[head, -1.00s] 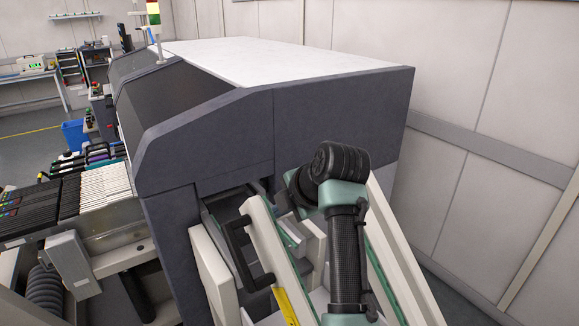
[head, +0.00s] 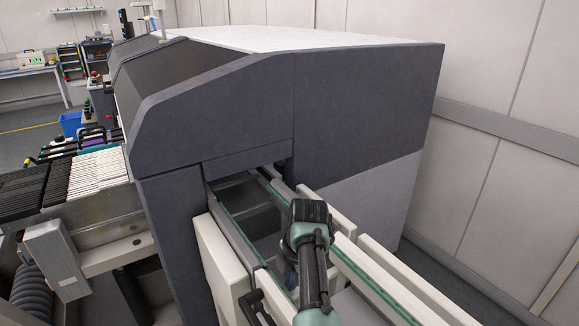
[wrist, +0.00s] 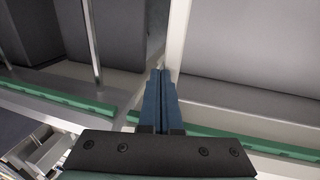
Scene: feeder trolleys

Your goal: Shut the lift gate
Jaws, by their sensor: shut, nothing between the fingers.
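The lift gate (head: 276,304) is a cream conveyor section with a black handle (head: 254,306), low in the head view and cut off by the bottom edge. It lies roughly in line with the green-edged rails that enter the dark machine; I cannot tell whether it is fully seated. My arm hides part of it. In the wrist view my gripper (wrist: 162,76) has its blue fingers together with nothing between them. They point down beside a pale upright edge, between green strips (wrist: 235,146); contact is unclear. The head view hides the fingertips behind my arm.
The dark grey machine (head: 215,115) with a white top fills the middle. A pale wall (head: 490,90) stands to the right. At the left are feeders (head: 95,178) and a grey box (head: 55,255). Cream side panels (head: 390,270) line the conveyor.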

